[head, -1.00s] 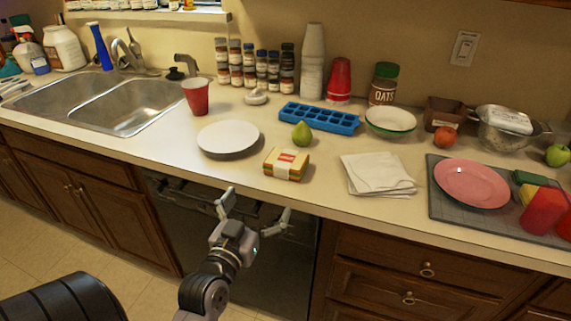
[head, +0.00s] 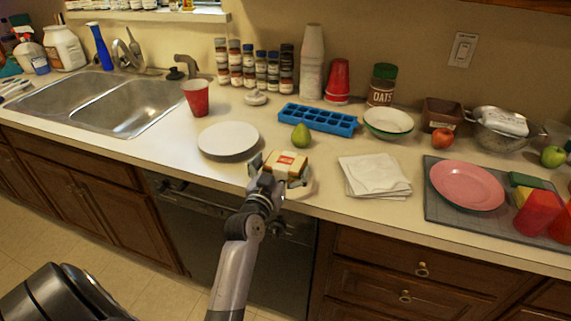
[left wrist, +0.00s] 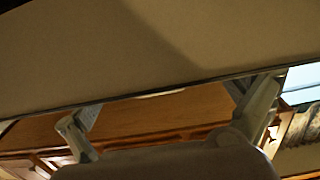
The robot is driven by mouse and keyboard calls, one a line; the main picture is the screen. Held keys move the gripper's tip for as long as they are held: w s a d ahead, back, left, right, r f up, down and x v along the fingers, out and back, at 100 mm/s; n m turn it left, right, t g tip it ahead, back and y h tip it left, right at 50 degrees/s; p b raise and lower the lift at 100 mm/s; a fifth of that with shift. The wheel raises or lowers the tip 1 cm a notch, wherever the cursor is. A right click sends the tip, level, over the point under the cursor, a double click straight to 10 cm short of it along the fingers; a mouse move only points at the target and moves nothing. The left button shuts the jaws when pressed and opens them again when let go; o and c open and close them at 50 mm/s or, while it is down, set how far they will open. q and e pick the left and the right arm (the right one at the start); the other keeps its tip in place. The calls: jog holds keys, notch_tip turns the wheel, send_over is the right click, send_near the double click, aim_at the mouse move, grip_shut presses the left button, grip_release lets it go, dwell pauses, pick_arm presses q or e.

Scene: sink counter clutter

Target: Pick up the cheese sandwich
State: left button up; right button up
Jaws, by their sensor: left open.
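The cheese sandwich (head: 288,161), a squarish block with a pale top and a red and white label, sits near the counter's front edge in the head view. My left gripper (head: 279,173) is at it from the front, open, with one finger by its left side and the other by its right front. Its lower front is hidden by the gripper, and I cannot tell whether the fingers touch it. In the left wrist view, the two fingers of my left gripper (left wrist: 168,118) stand wide apart below a large, pale, close surface that I cannot identify. My right gripper is not in view.
A green pear (head: 301,136) stands just behind the sandwich. A white plate (head: 228,138) is to its left, folded napkins (head: 374,176) to its right. A blue ice tray (head: 318,119) lies farther back. A pink plate (head: 466,185) rests on a grey mat (head: 440,212).

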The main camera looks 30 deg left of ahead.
pick_arm(q)
jog(key=shift+w+a, duration=0.15)
jog(key=shift+w, duration=0.35)
jog(key=shift+s, duration=0.1)
jog(key=c, duration=1.1)
jog(key=shift+o, duration=0.2)
